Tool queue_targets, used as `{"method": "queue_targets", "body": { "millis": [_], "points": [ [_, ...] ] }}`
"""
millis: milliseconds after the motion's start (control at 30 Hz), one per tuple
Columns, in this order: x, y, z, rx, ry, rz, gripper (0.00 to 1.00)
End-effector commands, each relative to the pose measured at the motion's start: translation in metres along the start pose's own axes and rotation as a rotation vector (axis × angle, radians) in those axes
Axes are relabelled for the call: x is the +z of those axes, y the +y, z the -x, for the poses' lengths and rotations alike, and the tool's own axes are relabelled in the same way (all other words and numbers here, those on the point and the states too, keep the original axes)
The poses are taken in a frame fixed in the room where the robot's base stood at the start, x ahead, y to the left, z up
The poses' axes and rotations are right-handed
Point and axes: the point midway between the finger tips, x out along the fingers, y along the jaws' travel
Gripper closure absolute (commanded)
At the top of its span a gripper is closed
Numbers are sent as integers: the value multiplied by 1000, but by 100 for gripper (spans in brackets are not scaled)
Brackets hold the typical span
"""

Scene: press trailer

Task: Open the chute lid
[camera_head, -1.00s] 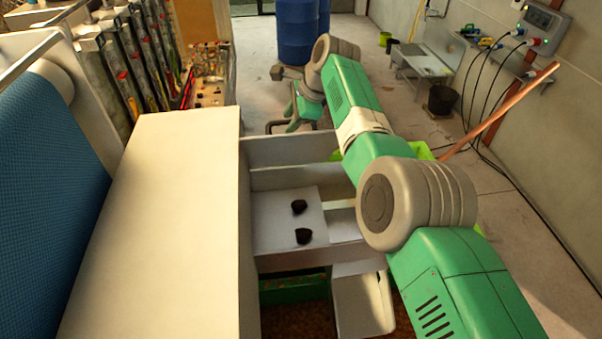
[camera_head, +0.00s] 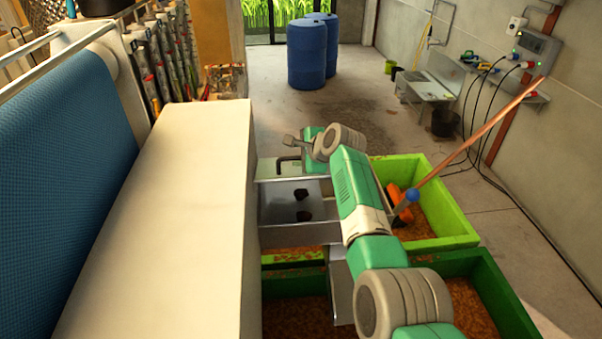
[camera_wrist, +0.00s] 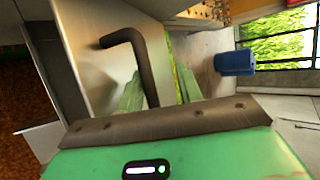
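My gripper (camera_wrist: 158,92) points away from the wrist camera, its two green fingers apart. A dark bent bar handle (camera_wrist: 128,40) shows between and beyond the fingers; I cannot tell whether they touch it. The handle stands out from a pale metal panel (camera_wrist: 95,72), which seems to be the chute lid. In the head view the handle (camera_head: 282,160) is at the far end of the chute (camera_head: 275,212), just left of my gripper. Whether the lid is closed is not clear. My arm hides part of the chute's right side.
Two dark lumps lie in the chute. A light green crate (camera_head: 455,215) and a dark green crate (camera_head: 505,300) hold brown bits. A copper-coloured pole (camera_head: 470,140) leans across the light green crate. A large white box (camera_head: 160,220) stands left. Blue drums (camera_head: 307,55) stand behind.

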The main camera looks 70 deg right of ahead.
Motion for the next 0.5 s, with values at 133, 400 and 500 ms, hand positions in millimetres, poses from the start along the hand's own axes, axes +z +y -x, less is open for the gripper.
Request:
{"method": "queue_targets", "body": {
  "millis": [133,400,500],
  "points": [
    [-4,2,-5,-28,2,9,66],
    [-4,1,-5,-32,3,11,66],
    [-3,-1,-2,-32,3,11,66]
  ]
}}
